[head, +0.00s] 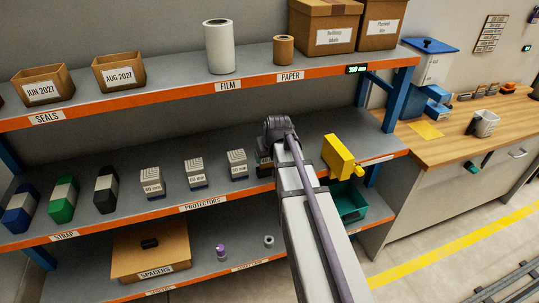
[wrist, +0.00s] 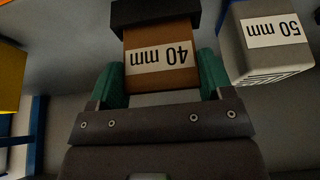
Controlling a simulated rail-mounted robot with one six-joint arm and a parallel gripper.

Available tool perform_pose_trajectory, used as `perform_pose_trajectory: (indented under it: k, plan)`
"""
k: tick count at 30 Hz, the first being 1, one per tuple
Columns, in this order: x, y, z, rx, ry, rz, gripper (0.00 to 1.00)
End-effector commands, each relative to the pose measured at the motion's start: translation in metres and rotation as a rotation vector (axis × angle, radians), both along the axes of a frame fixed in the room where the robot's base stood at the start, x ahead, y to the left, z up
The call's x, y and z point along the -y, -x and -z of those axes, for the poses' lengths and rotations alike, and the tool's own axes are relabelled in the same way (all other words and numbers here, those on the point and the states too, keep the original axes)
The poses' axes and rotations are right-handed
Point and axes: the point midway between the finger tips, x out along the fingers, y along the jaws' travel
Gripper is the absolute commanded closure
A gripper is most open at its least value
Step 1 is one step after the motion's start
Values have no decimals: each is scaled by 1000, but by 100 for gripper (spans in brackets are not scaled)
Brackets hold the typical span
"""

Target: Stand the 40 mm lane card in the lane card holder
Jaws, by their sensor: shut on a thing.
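The 40 mm lane card (wrist: 160,82) is a brown piece with a white label that reads upside down in the wrist view. My gripper (wrist: 160,88) is shut on it, a green finger at each side edge. A dark block (wrist: 153,13), likely the lane card holder, lies at the card's lower end, at the top of the wrist view. I cannot tell whether the card sits in it or only in front of it. In the head view my gripper (head: 268,160) is at the middle shelf, mostly hidden by my arm, and the card cannot be made out.
The grey 50 mm protector (wrist: 268,42) stands close beside the card; it also shows in the head view (head: 237,164). A yellow device (head: 340,157) stands on the other side of my arm. The upper shelf's orange edge (head: 180,95) runs above.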

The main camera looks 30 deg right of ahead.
Motion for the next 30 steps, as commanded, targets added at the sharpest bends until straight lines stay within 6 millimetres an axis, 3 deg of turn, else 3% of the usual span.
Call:
perform_pose_trajectory:
  k: [18,19,27,30]
  plan:
    - [0,0,20,0,0,0,69]
    - [0,0,19,0,0,0,25]
    - [0,0,18,0,0,0,0]
    - [0,0,18,0,0,0,0]
